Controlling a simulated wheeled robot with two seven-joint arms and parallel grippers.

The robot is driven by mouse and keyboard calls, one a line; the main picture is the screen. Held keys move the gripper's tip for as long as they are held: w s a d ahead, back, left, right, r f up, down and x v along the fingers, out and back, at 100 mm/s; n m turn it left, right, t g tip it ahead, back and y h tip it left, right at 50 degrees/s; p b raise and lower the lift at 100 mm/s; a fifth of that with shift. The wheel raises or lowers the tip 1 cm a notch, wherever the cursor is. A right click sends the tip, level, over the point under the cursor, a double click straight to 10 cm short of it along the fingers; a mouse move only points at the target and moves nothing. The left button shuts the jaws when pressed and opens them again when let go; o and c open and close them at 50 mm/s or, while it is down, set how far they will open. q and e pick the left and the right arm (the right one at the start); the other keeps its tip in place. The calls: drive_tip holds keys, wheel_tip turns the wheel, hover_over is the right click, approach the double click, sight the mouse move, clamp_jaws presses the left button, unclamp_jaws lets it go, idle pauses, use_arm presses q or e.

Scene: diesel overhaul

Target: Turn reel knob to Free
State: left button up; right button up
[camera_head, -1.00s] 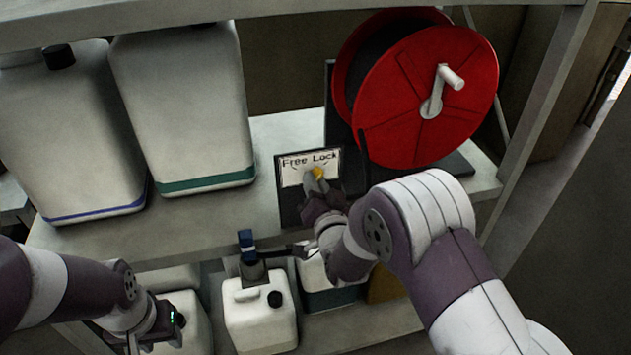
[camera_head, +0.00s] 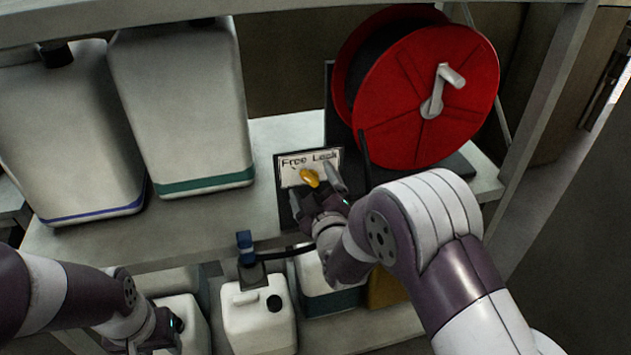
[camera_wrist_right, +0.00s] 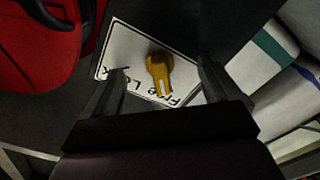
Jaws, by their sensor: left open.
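The yellow reel knob (camera_head: 309,177) sits on a white plate marked Free and Lock (camera_head: 325,163), below the red reel. It also shows in the right wrist view (camera_wrist_right: 160,72), where its white mark points towards the word Free. My right gripper (camera_head: 314,189) is at the knob, with its fingers apart on either side of it; no finger visibly grips it. The fingers also show spread in the right wrist view (camera_wrist_right: 158,80). My left gripper (camera_head: 168,328) is low at the left by the lower jugs, away from the knob; its fingertips are hard to make out.
The red reel (camera_head: 430,100) with a white crank stands right of the plate. Two large white jugs (camera_head: 185,100) stand left of it on the shelf (camera_head: 255,205). Smaller jugs (camera_head: 258,325) and a blue-topped nozzle (camera_head: 246,248) are below. A shelf post (camera_head: 535,110) rises at right.

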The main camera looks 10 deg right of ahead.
idle(0.4)
drive_tip(key=s, duration=0.7)
drive_tip(key=shift+p, duration=0.3)
drive_tip(key=shift+d, duration=0.1)
